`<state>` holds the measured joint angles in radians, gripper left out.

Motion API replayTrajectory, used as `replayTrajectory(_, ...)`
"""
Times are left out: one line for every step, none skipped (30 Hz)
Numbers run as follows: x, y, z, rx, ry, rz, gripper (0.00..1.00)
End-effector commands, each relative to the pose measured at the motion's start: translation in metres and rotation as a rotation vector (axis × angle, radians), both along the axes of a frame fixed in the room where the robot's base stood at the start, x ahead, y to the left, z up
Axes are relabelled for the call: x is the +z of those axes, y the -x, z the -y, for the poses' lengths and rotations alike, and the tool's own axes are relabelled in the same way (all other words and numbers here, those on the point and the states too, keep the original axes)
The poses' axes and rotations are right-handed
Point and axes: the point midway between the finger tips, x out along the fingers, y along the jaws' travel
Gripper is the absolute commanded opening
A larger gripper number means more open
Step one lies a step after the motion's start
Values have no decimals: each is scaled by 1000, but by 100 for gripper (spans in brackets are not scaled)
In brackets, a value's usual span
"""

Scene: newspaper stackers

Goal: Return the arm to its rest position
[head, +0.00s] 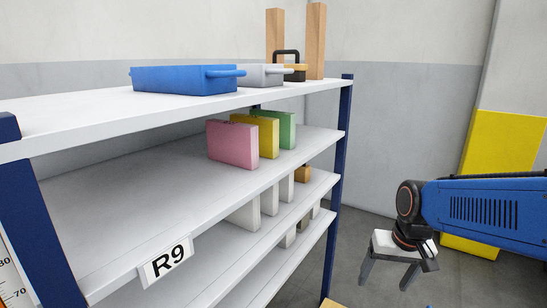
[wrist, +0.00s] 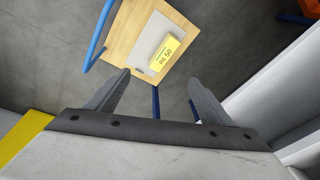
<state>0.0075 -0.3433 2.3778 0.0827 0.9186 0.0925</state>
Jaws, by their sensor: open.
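My gripper (head: 388,277) hangs at the end of my blue arm on the right of the head view, pointing down. It is to the right of the shelf rack and apart from it. In the wrist view its two grey fingers (wrist: 160,83) are spread apart with nothing between them. Beyond the fingertips, lower down, is a wooden board (wrist: 122,47) with a grey flat item (wrist: 156,32) and a yellow label (wrist: 163,53) on it.
The rack's top shelf (head: 60,112) bears a blue bin (head: 185,80), a grey bin (head: 262,75) and wooden posts (head: 316,40). Pink (head: 232,145), yellow (head: 268,138) and green (head: 287,130) folders stand below. A yellow panel (head: 500,150) is behind my arm. Grey floor (head: 365,235) shows between.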

Motion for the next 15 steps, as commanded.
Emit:
replayTrajectory(6, 11, 1, 11, 6, 22, 75)
replayTrajectory(9, 17, 1, 17, 11, 32, 75)
replayTrajectory(12, 25, 2, 24, 17, 46, 75)
replayTrajectory(15, 32, 3, 31, 21, 56, 75)
replayTrajectory(17, 37, 3, 37, 26, 66, 75)
replayTrajectory(20, 45, 4, 44, 32, 80, 75)
replayTrajectory(22, 52, 4, 50, 36, 91, 75)
replayTrajectory(23, 58, 5, 56, 41, 100, 75)
replayTrajectory(25, 65, 6, 64, 47, 114, 75)
replayTrajectory(27, 71, 6, 70, 51, 124, 75)
replayTrajectory(28, 78, 7, 75, 57, 134, 75)
replayTrajectory(29, 86, 8, 82, 63, 146, 75)
replayTrajectory(30, 91, 9, 88, 68, 156, 75)
replayTrajectory(31, 96, 9, 92, 73, 166, 75)
replayTrajectory(31, 103, 10, 99, 78, 177, 75)
